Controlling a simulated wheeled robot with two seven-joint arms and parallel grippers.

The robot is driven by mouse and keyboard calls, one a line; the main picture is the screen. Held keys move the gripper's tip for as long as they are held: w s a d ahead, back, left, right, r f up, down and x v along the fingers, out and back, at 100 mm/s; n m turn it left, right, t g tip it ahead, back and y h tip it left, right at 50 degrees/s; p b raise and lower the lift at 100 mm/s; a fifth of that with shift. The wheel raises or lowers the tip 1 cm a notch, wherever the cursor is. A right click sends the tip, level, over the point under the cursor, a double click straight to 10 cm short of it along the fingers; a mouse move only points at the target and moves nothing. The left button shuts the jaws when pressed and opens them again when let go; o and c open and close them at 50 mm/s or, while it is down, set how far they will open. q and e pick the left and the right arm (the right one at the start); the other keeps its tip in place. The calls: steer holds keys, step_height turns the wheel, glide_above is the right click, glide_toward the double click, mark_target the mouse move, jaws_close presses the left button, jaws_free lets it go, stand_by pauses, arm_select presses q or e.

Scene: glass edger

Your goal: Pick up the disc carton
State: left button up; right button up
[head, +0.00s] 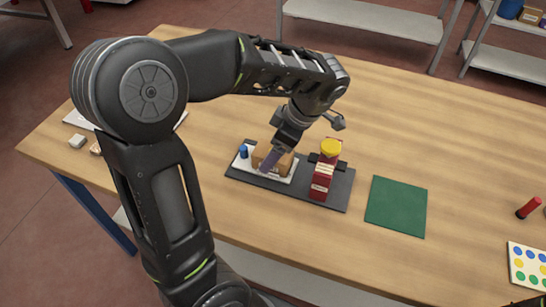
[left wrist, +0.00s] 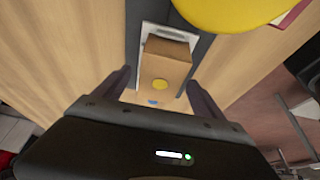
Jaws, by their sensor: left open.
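The disc carton is a brown cardboard box (head: 260,154) on a white tray (head: 246,168), partly hidden by my left gripper in the head view. In the left wrist view the carton (left wrist: 163,66) shows a yellow dot on its near face and a blue spot lies below it. My left gripper (head: 273,161) points down at the carton. In the left wrist view its open fingers (left wrist: 157,76) stand to either side of the carton, with gaps visible. Whether the fingertips reach down beside it is unclear. My right gripper is not in view.
The white tray sits on a dark grey base (head: 334,195) with a small blue item (head: 243,151). A red block with a yellow round top (head: 330,147) stands close right of the gripper. A green mat (head: 396,206) lies farther right, with bare wood around it.

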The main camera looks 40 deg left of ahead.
arm_select(q)
steer(key=shift+a+f, duration=0.2)
steer(key=shift+f, duration=0.4)
steer(key=shift+c, duration=0.2)
steer(key=c, duration=1.4)
